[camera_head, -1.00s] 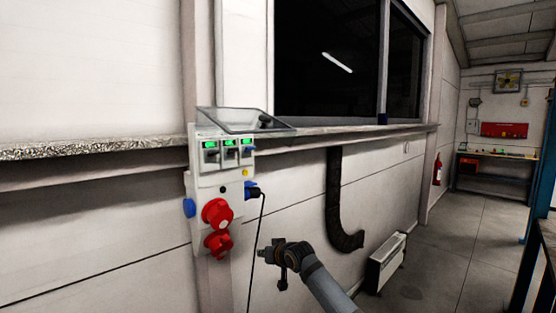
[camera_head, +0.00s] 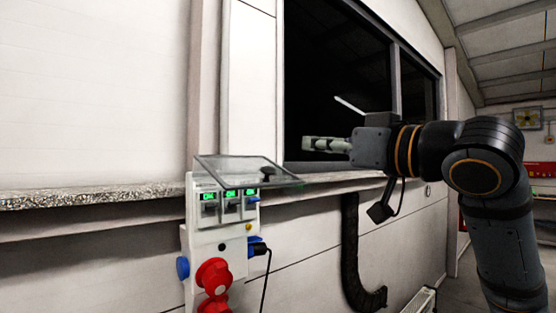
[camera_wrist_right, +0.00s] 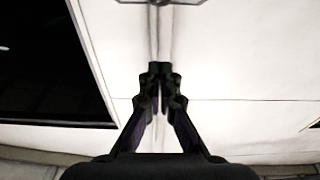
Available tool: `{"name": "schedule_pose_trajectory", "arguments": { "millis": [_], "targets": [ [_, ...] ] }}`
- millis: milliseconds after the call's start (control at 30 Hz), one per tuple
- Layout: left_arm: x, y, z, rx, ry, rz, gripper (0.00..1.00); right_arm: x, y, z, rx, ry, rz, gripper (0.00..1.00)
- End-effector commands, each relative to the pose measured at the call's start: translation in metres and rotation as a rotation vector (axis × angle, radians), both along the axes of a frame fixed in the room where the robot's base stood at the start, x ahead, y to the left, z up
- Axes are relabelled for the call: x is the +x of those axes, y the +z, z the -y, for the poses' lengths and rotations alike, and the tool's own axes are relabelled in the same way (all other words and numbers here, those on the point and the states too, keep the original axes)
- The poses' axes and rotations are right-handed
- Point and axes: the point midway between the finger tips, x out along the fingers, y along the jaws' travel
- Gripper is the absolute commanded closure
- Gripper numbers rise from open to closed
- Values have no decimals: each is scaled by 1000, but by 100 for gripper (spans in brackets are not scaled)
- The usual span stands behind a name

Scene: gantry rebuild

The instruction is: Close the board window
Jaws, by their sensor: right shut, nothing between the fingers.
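The board window (camera_head: 245,171) is a clear, dark-edged flap hinged at the top of the white electrical board (camera_head: 222,232). It stands raised, sticking out above the switches, with a dark knob near its right end. Three switches (camera_head: 231,203) with green ON labels show uncovered below it. My right gripper (camera_head: 308,144) is shut and empty, to the right of the flap and higher, in front of the dark wall window. In the right wrist view the shut fingertips (camera_wrist_right: 160,68) point toward the white wall, with a flap edge (camera_wrist_right: 162,2) at the top. My left gripper is not in view.
A speckled ledge (camera_head: 90,196) runs along the wall on both sides of the board. Red sockets (camera_head: 213,274), a blue plug with a black cable, and a black duct (camera_head: 352,250) are below. The space in front of the flap is clear.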

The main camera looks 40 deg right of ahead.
Motion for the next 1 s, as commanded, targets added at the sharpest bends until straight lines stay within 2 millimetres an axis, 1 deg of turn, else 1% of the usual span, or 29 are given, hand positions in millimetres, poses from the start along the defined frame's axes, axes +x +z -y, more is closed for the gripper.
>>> {"name": "schedule_pose_trajectory", "arguments": {
  "millis": [33,133,300,433,467,500,600,767,1000],
  "targets": [
    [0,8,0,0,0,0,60,8,4,-1,0,2,-4,100],
    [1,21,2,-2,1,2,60,27,8,-3,1,3,-6,100],
    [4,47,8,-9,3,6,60,65,14,-6,2,4,-6,100],
    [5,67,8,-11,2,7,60,92,17,-8,3,5,-5,100],
    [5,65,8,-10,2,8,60,96,12,-8,1,2,-5,100],
    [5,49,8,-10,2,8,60,97,-6,-7,-2,-2,-5,100],
    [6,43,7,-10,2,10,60,102,-19,-7,-2,-2,-4,100],
    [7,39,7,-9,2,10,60,105,-28,-8,-2,-1,-1,100],
    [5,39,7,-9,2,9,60,106,-28,-8,-1,0,0,100]
  ]
}}
